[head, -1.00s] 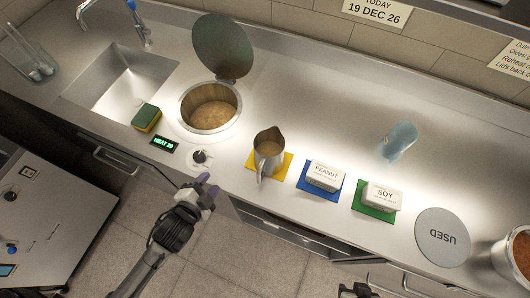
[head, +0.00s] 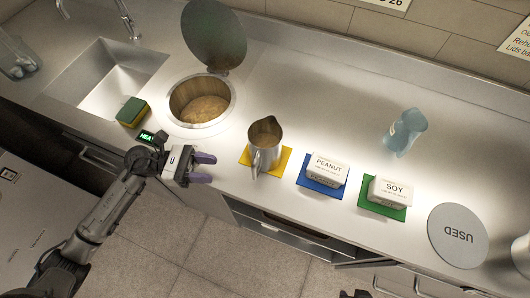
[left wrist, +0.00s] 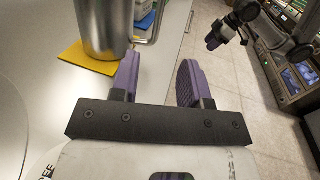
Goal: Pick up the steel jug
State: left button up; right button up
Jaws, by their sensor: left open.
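The steel jug (head: 267,135) stands upright on a yellow mat (head: 246,157) on the counter, with brown contents inside and its handle towards the front edge. My left gripper (head: 211,168) is open and empty, left of the jug and apart from it. In the left wrist view the jug (left wrist: 103,28) and part of its handle (left wrist: 152,22) show just beyond the left finger; the jug's top is cut off. My right gripper (left wrist: 216,40) shows small at the top of the left wrist view, away from the counter; its jaw state is unclear.
A peanut box (head: 327,167) on a blue mat and a soy box (head: 390,190) on a green mat stand right of the jug. An open well (head: 201,101), a sponge (head: 132,111) and a sink lie left. A blue translucent bottle (head: 405,131) stands behind; a USED disc (head: 457,236) lies right.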

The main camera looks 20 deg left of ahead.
aim_at(262, 154)
pick_arm(q)
jog(key=shift+d+f, duration=0.1)
jog(key=shift+d, duration=0.2)
jog(key=x, duration=0.7)
jog(key=shift+w+d+f+p, duration=0.1)
jog(key=shift+d+p, duration=0.25)
jog(key=shift+p, duration=0.05)
jog(key=shift+f+x, duration=0.2)
jog(key=shift+x, duration=1.15)
jog(key=shift+f+x, duration=0.25)
jog(key=shift+x, duration=1.1)
jog(key=shift+w, duration=0.2)
jog(key=shift+a, duration=0.1)
jog(key=shift+c, duration=0.4)
grip_shut()
